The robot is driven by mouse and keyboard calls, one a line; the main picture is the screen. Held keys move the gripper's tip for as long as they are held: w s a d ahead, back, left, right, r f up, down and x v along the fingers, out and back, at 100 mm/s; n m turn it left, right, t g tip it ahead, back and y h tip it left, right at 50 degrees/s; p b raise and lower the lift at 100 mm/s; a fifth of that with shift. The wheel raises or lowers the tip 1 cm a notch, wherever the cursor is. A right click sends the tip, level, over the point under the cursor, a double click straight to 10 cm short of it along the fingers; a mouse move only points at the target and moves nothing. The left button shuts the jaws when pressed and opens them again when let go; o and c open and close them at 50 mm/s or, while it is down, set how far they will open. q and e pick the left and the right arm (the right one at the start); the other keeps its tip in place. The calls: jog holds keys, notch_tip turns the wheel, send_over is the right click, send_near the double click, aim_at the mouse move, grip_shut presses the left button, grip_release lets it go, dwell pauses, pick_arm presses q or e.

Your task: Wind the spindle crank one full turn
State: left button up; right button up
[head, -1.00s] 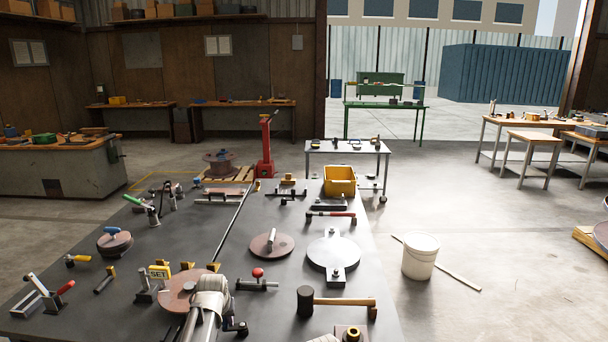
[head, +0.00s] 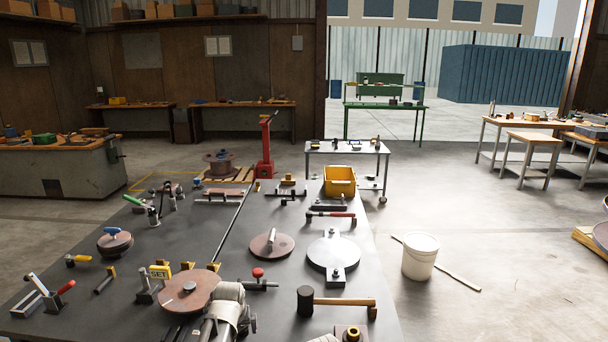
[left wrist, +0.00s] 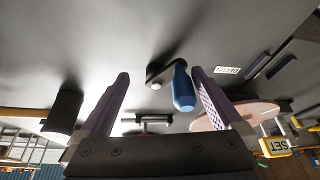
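The spindle crank shows in the left wrist view as a dark arm (left wrist: 163,72) with a light round pivot and a blue handle (left wrist: 183,90). My left gripper (left wrist: 160,74) is open, with one finger on each side of the crank in that picture. The blue handle appears nearer the right-hand finger; whether they touch, I cannot tell. In the head view my left wrist (head: 229,294) is at the bottom, right of a brown disc (head: 190,291); the crank cannot be made out there. My right gripper is not in view.
A yellow SET sign (head: 160,272) stands beside the brown disc. A red-knobbed clamp (head: 258,274) stands just beyond my left wrist, and a black-headed hammer (head: 306,300) lies to its right. Several other tools and discs are spread over the dark table (head: 215,240).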

pick_arm(q)
jog(key=shift+w+d, duration=0.35)
jog(key=shift+d, duration=0.15)
jog(key=c, duration=0.3)
jog(key=shift+r+p, duration=0.35)
jog(key=shift+c, duration=1.2)
jog(key=shift+r+p, duration=0.65)
jog(key=shift+p, duration=0.05)
jog(key=r+p, duration=0.5)
jog(key=shift+s+a, duration=0.15)
jog(key=shift+a, duration=0.05)
jog(key=s+d+m+g, duration=0.1)
jog(key=s+d, duration=0.3)
jog(key=s, duration=0.4)
jog(key=s+d+f+m+g, duration=0.1)
jog(key=s+d, duration=0.3)
jog(key=s, duration=0.4)
jog(key=s+d+m+g, duration=0.2)
jog(key=s+d+m, duration=0.1)
jog(key=s, duration=0.5)
jog(key=shift+d+f+m+g+y, duration=0.3)
jog(key=shift+d+g, duration=0.1)
jog(key=shift+d, duration=0.35)
